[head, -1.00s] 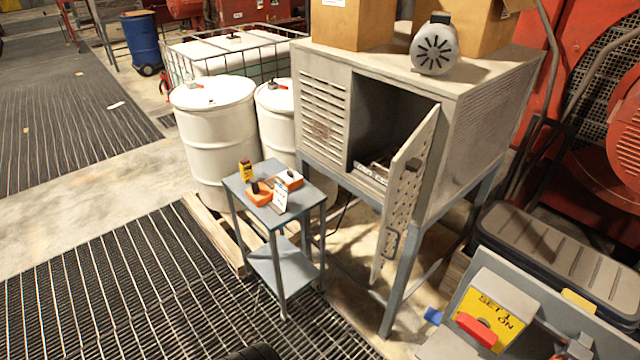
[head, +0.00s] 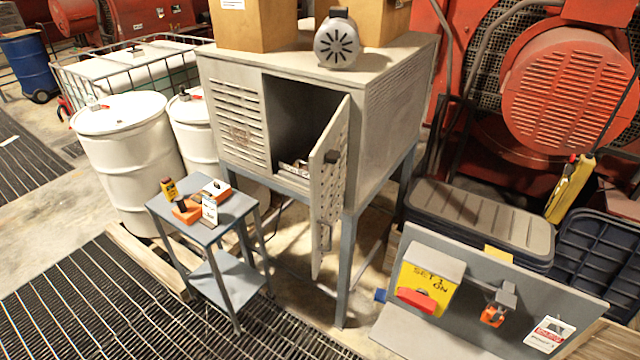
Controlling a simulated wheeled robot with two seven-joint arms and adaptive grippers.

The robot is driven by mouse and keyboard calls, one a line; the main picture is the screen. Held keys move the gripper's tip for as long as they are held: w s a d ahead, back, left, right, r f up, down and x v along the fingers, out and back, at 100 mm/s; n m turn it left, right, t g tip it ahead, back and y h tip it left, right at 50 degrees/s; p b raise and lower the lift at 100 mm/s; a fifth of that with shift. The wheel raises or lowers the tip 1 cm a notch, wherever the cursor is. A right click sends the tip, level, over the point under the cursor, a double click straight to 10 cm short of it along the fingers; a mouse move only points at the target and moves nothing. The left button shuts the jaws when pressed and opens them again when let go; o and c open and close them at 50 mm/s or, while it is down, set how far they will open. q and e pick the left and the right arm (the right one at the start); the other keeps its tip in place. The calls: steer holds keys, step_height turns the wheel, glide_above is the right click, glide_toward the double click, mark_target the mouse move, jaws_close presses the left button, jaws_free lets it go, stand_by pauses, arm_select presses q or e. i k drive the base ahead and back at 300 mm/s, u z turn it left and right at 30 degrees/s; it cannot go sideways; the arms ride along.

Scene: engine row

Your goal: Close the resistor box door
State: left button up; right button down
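The resistor box (head: 398,108) is a grey slatted metal cabinet on legs in the middle of the head view. Its door (head: 330,180) is a perforated panel hinged at the right side of the opening, and it stands swung outward. A dark latch shows near its upper part and a handle (head: 325,237) lower down. The dark opening (head: 300,115) shows some small parts at its bottom. Neither of my grippers is in view.
A small blue-grey table (head: 232,215) with orange tools stands left of the door. White drums (head: 130,150) stand behind it. Grated floor lies at the front left.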

mark_target(327, 181)
steer(key=z, duration=1.1)
steer(key=k, duration=0.9)
steer(key=u, duration=1.25)
steer(key=i, duration=0.5)
